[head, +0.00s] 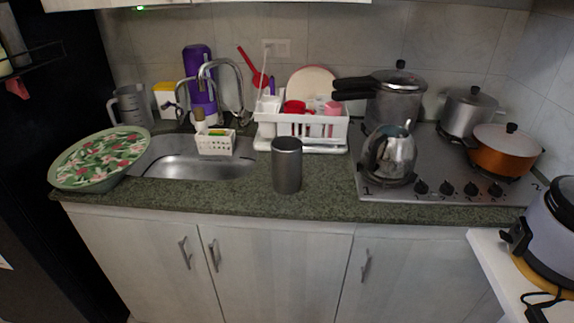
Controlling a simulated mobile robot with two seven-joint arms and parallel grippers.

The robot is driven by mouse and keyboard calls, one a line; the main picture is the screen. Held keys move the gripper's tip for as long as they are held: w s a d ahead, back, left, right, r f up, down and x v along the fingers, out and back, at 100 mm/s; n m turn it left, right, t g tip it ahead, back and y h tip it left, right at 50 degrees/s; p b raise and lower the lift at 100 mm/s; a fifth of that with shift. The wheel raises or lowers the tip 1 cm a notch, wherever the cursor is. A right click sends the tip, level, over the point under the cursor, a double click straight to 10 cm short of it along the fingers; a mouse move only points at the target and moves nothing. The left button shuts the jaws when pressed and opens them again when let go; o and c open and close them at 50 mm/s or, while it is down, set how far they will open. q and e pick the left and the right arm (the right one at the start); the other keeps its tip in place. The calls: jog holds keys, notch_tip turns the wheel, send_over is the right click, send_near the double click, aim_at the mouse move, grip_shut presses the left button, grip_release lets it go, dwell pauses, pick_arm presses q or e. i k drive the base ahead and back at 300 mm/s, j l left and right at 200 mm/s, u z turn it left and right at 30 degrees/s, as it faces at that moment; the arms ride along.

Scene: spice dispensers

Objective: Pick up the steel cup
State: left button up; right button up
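The steel cup (287,166) is a tall dark grey cylinder. It stands upright on the green stone counter (225,196), right of the sink and left of the stove. Nothing touches it that I can see. Neither of my grippers shows in the head view.
Behind the cup is a white dish rack (300,130) with several dishes. The sink (190,158) holds a white caddy (216,144) at its edge. A steel kettle (390,155) stands on the stove (430,188). A patterned round tray (98,160) lies left. Counter in front of the cup is clear.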

aim_at(286, 151)
jog(key=i+l+u, duration=0.1)
jog(key=i+u, duration=0.4)
jog(key=i+l+u, duration=0.2)
jog(key=u, duration=0.3)
jog(key=j+z, duration=0.15)
jog(key=j, duration=0.25)
jog(key=k+j+z, duration=0.2)
jog(key=j, duration=0.2)
jog(key=j+z, duration=0.15)
jog(key=j, duration=0.25)
jog(key=k+j+z, duration=0.15)
jog(key=j, duration=0.25)
jog(key=k+j+z, duration=0.2)
jog(key=j, duration=0.15)
jog(key=j+z, duration=0.15)
jog(key=j, duration=0.25)
